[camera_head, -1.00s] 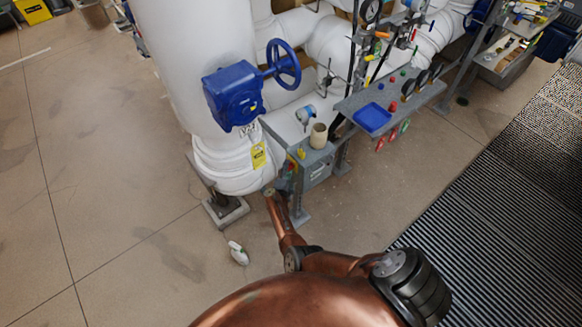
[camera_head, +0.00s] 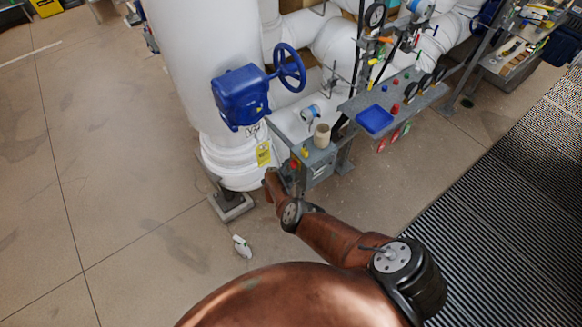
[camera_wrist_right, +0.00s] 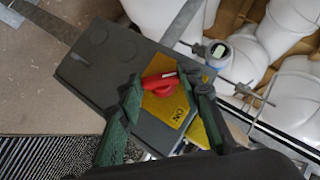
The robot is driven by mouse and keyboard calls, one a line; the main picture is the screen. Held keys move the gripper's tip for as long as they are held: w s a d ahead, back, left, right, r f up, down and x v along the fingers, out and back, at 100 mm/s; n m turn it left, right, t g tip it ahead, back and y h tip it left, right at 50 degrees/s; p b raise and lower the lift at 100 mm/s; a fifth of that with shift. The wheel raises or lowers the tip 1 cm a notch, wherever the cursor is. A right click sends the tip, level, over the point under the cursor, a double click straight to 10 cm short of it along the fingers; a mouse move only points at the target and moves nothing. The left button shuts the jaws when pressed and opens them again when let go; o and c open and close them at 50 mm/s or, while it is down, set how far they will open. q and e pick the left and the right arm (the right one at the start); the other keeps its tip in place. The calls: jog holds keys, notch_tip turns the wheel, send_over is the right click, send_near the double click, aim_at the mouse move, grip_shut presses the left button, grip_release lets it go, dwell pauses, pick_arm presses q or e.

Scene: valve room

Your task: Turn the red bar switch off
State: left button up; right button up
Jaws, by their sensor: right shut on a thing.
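The red bar switch (camera_wrist_right: 160,82) sits on a yellow plate (camera_wrist_right: 172,105) on a dark grey box (camera_wrist_right: 95,58) in the right wrist view. Lettering reading "ON" shows on the plate. My right gripper (camera_wrist_right: 166,84) has green-padded fingers on either side of the red bar and is shut on it. In the head view the right gripper (camera_head: 285,178) is at the front of the grey switch stand (camera_head: 318,172), small and partly hidden by my wrist. My left gripper is not in view.
A white pipe with a blue valve (camera_head: 240,95) stands left of the stand. A shelf with a blue tray (camera_head: 374,119) is to the right. A small white bottle (camera_head: 242,246) lies on the floor. A ribbed black mat (camera_head: 500,220) covers the right floor.

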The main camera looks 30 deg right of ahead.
dwell(0.6)
jog(key=o, duration=1.2)
jog(key=shift+c, duration=0.2)
